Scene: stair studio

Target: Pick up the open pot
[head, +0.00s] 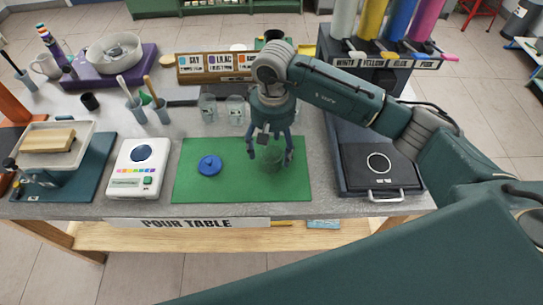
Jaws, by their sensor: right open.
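A clear, greenish pot (271,160) stands on the green mat (225,190), toward its right side. It has no lid on it that I can see, and the mat's colour shows through it, so its outline is faint. A round blue lid (209,166) lies on the mat to the left of the pot. My right gripper (270,156) points down at the pot, open, with its fingers to either side of it. I cannot tell whether the fingers touch the pot. My left gripper is out of view.
A white scale (138,168) stands left of the mat, and a black tray with a handle (380,172) stands right. Clear jars (235,111) and a wooden label rack (215,67) are behind. The mat's front left is clear.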

